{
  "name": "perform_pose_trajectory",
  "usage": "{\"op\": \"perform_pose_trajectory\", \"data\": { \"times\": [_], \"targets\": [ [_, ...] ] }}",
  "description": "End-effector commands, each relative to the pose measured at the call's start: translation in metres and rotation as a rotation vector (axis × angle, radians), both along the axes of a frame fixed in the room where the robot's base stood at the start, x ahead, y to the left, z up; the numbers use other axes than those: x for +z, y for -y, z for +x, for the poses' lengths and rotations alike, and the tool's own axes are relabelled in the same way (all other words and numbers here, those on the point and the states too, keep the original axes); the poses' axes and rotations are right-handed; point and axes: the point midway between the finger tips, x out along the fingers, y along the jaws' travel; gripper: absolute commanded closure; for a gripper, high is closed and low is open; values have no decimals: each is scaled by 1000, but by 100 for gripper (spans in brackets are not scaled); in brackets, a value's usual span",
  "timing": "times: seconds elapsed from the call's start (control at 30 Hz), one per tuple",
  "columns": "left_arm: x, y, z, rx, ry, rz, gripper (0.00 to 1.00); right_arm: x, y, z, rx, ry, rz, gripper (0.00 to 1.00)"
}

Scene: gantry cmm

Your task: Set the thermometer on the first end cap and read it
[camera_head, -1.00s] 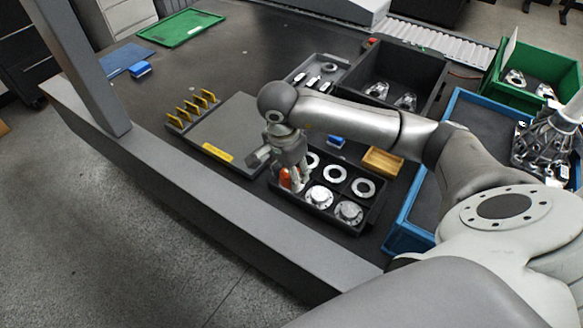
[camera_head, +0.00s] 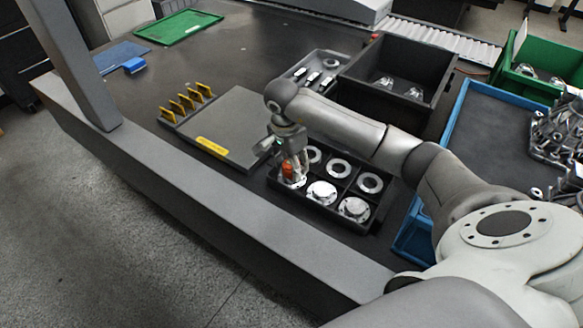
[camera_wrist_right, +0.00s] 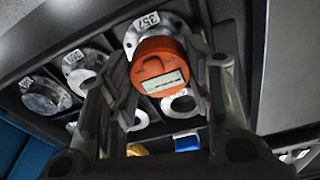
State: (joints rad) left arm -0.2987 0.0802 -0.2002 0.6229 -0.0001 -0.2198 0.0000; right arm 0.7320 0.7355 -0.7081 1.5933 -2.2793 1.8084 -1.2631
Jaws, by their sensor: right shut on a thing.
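My right gripper (camera_head: 290,163) is shut on a round orange thermometer (camera_head: 286,168) at the near left compartment of a black divided tray (camera_head: 335,226). In the right wrist view the thermometer (camera_wrist_right: 157,72) sits between my right gripper's two fingers (camera_wrist_right: 166,82), its pale display facing the camera; I cannot make out a reading. Under it is the first end cap (camera_wrist_right: 145,24), a silver flange with a tag that looks like 357. I cannot tell whether thermometer and cap touch. My left gripper is not in view.
Two more silver end caps (camera_head: 322,192) (camera_head: 354,208) fill the near row; white rings (camera_head: 339,168) lie in the far row. A grey plate (camera_head: 240,117) with yellow clips is left of the tray.

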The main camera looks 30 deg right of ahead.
Motion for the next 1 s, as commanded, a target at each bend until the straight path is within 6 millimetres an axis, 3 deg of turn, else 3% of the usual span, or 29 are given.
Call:
{"op": "perform_pose_trajectory", "data": {
  "times": [0.37, 0.4, 0.57, 0.87, 1.0],
  "targets": [
    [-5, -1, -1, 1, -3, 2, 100, -5, 1, 0, -1, 1, -2, 78],
    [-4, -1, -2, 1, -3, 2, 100, -4, 1, 0, -1, 1, -1, 51],
    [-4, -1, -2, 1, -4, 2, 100, -4, 1, 0, -1, 1, -1, 32],
    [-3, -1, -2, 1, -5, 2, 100, -3, 0, 0, -2, 1, -1, 32],
    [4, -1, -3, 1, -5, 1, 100, 6, 0, 1, -2, 3, 0, 32]
  ]
}}
